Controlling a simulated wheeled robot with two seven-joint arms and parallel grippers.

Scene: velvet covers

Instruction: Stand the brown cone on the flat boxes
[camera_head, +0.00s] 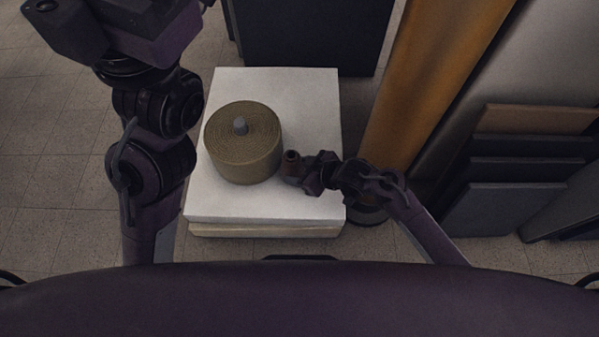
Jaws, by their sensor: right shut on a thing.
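The flat boxes (304,95) form a low stack with a white top and a cream lower layer, in the middle of the head view. The brown cone (291,158) is small and dark, above the boxes' right half, with its top showing. My right gripper (292,173) is shut on it and hides much of its lower part. The cone looks roughly upright; I cannot tell whether its base touches the white top. My left arm rises at the left, and its gripper's fingers are not in view.
A wide olive coiled roll (243,155) with a grey knob stands on the boxes, just left of the cone. A tall orange-brown roll (425,85) stands right of the boxes. Grey and brown panels (510,165) lean at the right. The back and front of the white top are bare.

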